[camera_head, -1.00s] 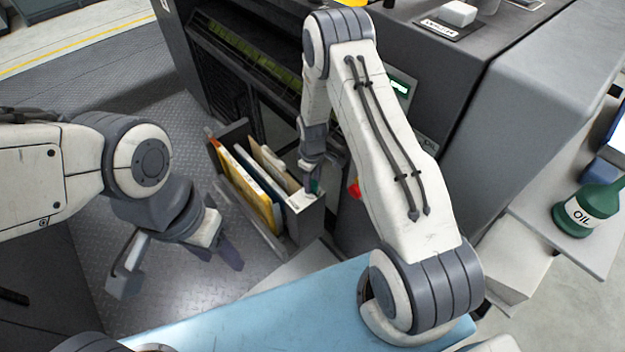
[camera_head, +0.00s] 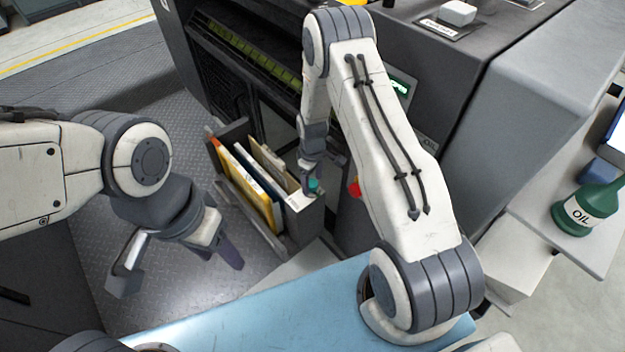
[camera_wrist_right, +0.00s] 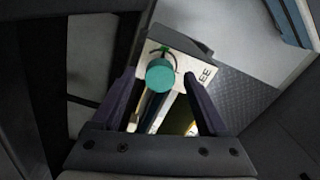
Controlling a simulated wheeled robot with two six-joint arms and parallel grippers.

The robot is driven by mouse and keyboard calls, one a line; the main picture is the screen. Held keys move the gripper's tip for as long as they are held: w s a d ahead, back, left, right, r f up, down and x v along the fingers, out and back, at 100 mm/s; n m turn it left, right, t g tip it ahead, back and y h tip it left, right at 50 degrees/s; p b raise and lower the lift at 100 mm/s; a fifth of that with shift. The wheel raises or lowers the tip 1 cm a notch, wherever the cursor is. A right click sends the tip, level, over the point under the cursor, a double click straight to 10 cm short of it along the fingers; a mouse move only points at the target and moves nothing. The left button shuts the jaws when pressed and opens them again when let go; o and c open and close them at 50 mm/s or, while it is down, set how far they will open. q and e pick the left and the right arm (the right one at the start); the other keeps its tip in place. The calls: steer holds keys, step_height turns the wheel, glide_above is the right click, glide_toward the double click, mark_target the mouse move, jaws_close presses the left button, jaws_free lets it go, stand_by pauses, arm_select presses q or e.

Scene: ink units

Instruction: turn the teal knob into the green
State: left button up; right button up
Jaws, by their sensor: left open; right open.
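The teal knob (camera_wrist_right: 159,75) shows as a round cap on a pale plate (camera_wrist_right: 185,65) in the right wrist view. A thin, partly green arc (camera_wrist_right: 167,50) shows behind it; the rest of the dial is hidden by the knob. I cannot make out a pointer. My right gripper (camera_wrist_right: 160,80) is open, with one finger on each side of the knob in the picture and visible gaps between. In the head view the knob (camera_head: 313,185) sits beside the right fingertips. My left gripper (camera_head: 178,268) is open and empty over the floor, away from the knob.
A rack of upright folders or boards (camera_head: 255,185) stands directly left of the knob. A red button (camera_head: 354,188) is on the dark machine (camera_head: 440,75) to the right. A blue surface (camera_head: 260,310) lies in front. A green oil bottle (camera_head: 588,208) stands far right.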

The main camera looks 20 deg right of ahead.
mark_target(312, 183)
step_height(312, 183, up, 10)
steer(key=p, duration=0.1)
steer(key=shift+r+p, duration=0.15)
steer(key=shift+p, duration=0.25)
